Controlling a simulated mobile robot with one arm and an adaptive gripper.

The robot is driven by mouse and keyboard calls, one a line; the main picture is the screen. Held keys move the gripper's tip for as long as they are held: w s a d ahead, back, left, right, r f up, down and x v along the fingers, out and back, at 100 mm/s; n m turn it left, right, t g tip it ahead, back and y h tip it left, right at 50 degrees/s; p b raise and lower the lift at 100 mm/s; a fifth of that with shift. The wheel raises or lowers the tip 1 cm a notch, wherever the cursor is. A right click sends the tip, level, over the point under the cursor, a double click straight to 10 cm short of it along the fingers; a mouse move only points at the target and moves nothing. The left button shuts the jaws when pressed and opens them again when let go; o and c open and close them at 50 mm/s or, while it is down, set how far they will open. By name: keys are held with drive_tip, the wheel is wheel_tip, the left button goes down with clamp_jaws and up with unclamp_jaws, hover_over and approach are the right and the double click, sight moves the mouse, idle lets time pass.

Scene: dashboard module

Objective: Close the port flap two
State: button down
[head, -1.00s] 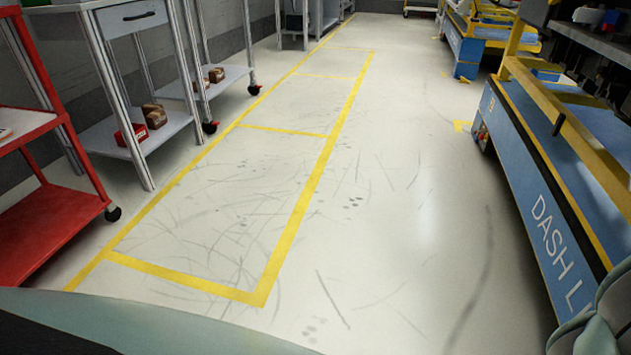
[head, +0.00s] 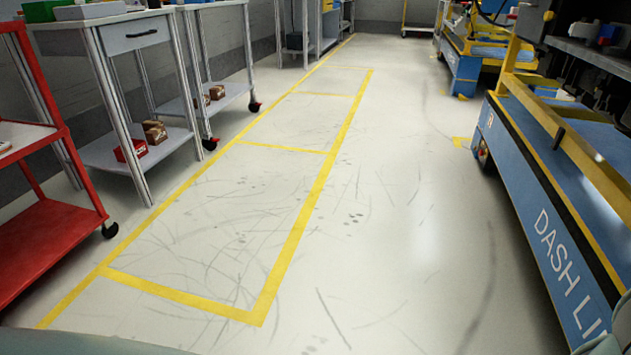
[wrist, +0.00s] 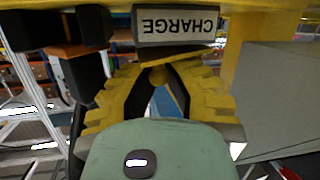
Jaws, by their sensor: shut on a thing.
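In the wrist view my gripper (wrist: 158,80) shows its grey-green palm at the bottom and its black and yellow fingers reaching up. A thin dark and yellow edge (wrist: 180,52) runs below the label. I cannot tell clearly which surface is port flap two or how far open it is. Neither the flap nor my gripper can be made out in the head view.
In the head view the blue and yellow DASH LINE station (head: 560,225) is on the right. Grey workbenches (head: 125,60) and a red cart (head: 45,225) stand on the left. The floor (head: 400,220) between is clear. A large grey surface (wrist: 270,100) fills the wrist view's right.

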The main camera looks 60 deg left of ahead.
drive_tip(key=shift+s+d+f+m+t+b, duration=0.2)
drive_tip(key=shift+f+m+t+b, duration=0.1)
drive_tip(key=shift+f+m+b, duration=0.25)
drive_tip(key=shift+r, duration=0.1)
drive_tip(key=c, duration=1.1)
unclamp_jaws()
drive_tip(key=shift+o, duration=0.8)
drive_tip(key=shift+w+a+r, duration=0.1)
drive_tip(key=shift+w, duration=0.05)
